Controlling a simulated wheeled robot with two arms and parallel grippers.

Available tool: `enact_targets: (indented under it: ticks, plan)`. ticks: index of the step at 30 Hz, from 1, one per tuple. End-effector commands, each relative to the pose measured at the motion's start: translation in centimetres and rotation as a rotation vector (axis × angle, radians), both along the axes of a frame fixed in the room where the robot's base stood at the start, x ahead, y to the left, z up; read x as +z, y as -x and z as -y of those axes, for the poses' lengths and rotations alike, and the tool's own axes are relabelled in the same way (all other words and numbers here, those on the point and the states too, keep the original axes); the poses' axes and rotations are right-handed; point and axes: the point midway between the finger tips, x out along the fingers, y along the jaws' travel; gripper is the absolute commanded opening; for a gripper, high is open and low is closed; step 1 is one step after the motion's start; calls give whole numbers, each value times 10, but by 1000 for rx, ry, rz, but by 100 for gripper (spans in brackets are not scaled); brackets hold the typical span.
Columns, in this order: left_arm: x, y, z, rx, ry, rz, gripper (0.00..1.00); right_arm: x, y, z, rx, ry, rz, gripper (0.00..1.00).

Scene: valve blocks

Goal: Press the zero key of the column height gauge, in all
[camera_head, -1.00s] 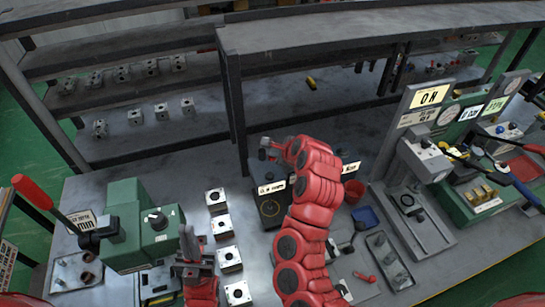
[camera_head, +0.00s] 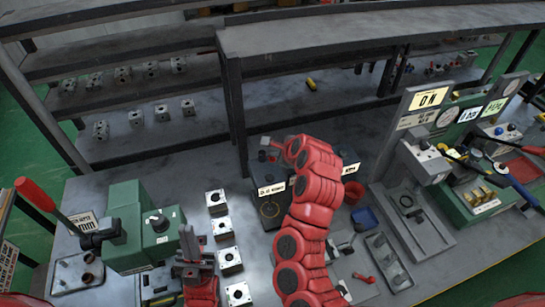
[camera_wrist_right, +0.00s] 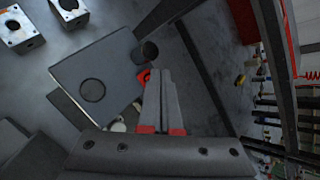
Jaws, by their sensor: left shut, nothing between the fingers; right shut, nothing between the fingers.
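A dark unit with a small lit display (camera_head: 271,188) and a round mark on its plate (camera_head: 270,210) stands mid-bench; I take it for the column height gauge. Its label is too small to read surely, and I cannot make out the zero key. My right gripper (camera_head: 266,142) is shut and empty above the back of this unit. In the right wrist view its fingers (camera_wrist_right: 162,102) are together beside a grey plate with a dark disc (camera_wrist_right: 93,90). A black knob (camera_wrist_right: 148,51) and a red part (camera_wrist_right: 143,76) are near the fingertips. My left gripper (camera_head: 187,238) is shut and empty at the front left.
Several valve blocks (camera_head: 221,228) stand in a row between my arms. A green machine (camera_head: 140,225) stands left, with a red-handled lever (camera_head: 35,193). A shelf rack (camera_head: 234,90) rises behind.

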Motion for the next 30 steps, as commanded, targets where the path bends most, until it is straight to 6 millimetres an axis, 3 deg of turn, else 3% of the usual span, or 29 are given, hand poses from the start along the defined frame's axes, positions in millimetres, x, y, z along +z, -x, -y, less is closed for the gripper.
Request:
enact_targets:
  ticks: [11, 25, 30]
  plan:
    - [2, 0, 0, 0, 0, 0, 0, 3, 0, 0, 0, 0, 0, 0]
    - [28, 0, 0, 0, 0, 0, 0, 47, -1, 0, -2, 0, 3, 0]
    - [30, 0, 0, 0, 0, 0, 0, 52, 0, 0, 0, 0, 0, 0]
